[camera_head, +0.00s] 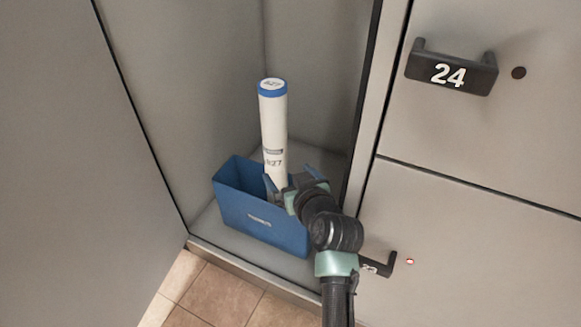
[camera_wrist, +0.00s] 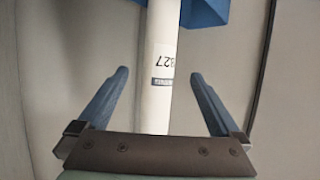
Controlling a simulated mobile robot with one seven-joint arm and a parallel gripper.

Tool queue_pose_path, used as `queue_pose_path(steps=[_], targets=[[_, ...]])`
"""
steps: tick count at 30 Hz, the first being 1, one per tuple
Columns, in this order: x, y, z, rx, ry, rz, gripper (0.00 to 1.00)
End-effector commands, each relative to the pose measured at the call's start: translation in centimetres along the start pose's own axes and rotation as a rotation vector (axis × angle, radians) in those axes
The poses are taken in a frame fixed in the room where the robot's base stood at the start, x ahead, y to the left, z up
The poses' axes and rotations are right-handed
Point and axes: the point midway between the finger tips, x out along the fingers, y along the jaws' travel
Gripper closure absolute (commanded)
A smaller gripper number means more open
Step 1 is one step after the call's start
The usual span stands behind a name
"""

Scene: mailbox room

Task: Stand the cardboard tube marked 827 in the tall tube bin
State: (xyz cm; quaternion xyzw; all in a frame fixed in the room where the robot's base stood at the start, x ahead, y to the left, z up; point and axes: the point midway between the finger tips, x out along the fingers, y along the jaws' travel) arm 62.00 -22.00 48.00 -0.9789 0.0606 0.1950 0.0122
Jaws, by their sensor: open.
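The white cardboard tube (camera_head: 274,125) has a blue cap at its top and the mark 827 on its side. It stands close to upright in the tall blue tube bin (camera_head: 262,222), which sits on the floor of an open locker compartment. My gripper (camera_head: 282,185) is at the tube's lower part, near the bin's rim. In the wrist view the tube (camera_wrist: 160,80) runs between my two blue fingers (camera_wrist: 157,98), with a gap on each side. The jaws are open. The tube's lower end is hidden inside the bin.
A grey locker door with a black handle marked 24 (camera_head: 451,72) is at the right. A lower door handle (camera_head: 378,265) is close to my arm. The compartment's right edge (camera_head: 365,120) stands beside my gripper. Tiled floor (camera_head: 215,295) lies in front.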

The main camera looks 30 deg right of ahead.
Motion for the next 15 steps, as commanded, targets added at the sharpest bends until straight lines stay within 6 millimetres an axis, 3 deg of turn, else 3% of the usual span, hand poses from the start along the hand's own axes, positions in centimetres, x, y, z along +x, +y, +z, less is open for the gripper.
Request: queue_pose_path(steps=[11,15], targets=[[-0.9,0.0,0.0,0.0,0.001,0.0,0.0],[-1.2,-0.7,-2.1,-0.016,0.038,0.002,0.0]])
